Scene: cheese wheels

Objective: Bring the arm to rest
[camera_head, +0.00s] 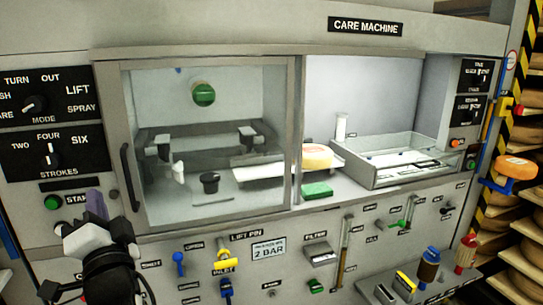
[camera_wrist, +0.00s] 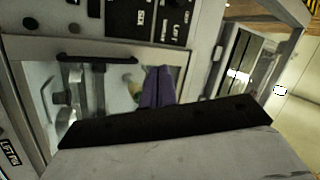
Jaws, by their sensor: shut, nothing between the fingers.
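My gripper (camera_head: 96,205) is at the lower left of the head view, in front of the machine's panel, near the green start button (camera_head: 53,202). Its purple fingers point up and are together with nothing between them. In the wrist view the purple fingers (camera_wrist: 158,88) show in front of the machine's glass door. The care machine (camera_head: 255,52) fills most of the head view. Its glass door (camera_head: 230,110) covers the left half of the opening and has a black handle (camera_head: 130,177) at its left edge.
In the open right half lie a cheese wheel (camera_head: 317,156), a green pad (camera_head: 317,190) and a clear tray (camera_head: 395,165). Levers and valves, including a blue one (camera_head: 179,262), stick out below. A lower right shelf holds bottles (camera_head: 429,265). Cheese shelves (camera_head: 510,215) stand at the right.

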